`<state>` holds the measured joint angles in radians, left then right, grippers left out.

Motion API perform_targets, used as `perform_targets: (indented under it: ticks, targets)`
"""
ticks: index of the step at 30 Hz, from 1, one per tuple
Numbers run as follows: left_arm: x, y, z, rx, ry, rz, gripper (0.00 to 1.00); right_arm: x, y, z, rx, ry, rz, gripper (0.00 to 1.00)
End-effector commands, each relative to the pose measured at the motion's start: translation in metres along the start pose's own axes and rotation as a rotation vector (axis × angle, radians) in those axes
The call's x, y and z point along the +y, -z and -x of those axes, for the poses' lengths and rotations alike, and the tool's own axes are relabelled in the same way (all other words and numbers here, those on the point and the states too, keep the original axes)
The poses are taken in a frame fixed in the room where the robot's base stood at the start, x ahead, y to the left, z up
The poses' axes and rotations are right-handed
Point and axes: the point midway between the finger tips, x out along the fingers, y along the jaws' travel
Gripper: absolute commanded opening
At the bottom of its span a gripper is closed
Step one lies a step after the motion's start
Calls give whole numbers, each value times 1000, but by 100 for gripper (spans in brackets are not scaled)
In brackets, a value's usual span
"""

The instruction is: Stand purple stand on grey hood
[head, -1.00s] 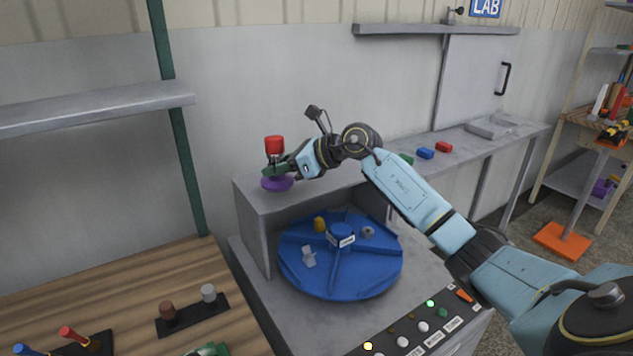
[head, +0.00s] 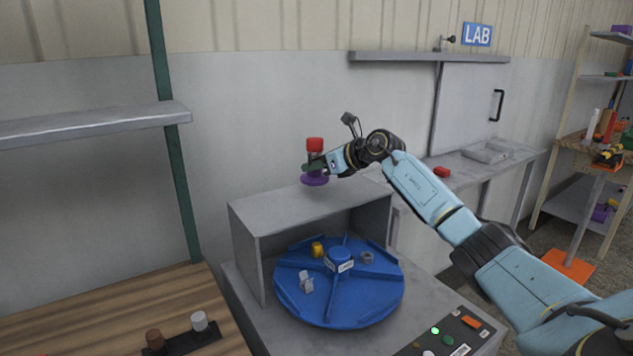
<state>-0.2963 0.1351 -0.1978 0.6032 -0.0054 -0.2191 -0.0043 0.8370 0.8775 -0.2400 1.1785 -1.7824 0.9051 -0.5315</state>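The purple stand (head: 314,181) has a round purple foot and a dark middle with a red piece (head: 314,145) on top. It is upright. My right gripper (head: 315,166) comes in from the right and is shut on its middle. The grey hood (head: 290,213) is a box with a flat, bare top and an open front. The purple foot appears over the back part of the hood's top; I cannot tell whether it touches. My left gripper is not in view.
A blue turntable (head: 340,300) with a yellow piece (head: 317,249) and small grey pieces sits partly under the hood. A grey wall stands close behind. A shelf (head: 90,125) with a green post is at left. A wooden table (head: 110,310) is at lower left.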

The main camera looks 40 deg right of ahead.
Motion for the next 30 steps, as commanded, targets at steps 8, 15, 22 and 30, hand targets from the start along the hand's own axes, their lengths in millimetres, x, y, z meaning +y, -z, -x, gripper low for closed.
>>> perform_targets:
  ticks: [8, 15, 22, 30]
  targets:
    - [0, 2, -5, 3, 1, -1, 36, 0, 32, -13, 0, -1, -2, 5]
    - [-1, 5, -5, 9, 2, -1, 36, 0, 33, -14, -2, 0, 0, 5]
    - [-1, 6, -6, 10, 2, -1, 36, 0, 37, -15, 0, -1, 0, 41]
    - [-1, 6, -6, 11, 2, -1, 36, 0, 37, -15, 0, -1, 0, 53]
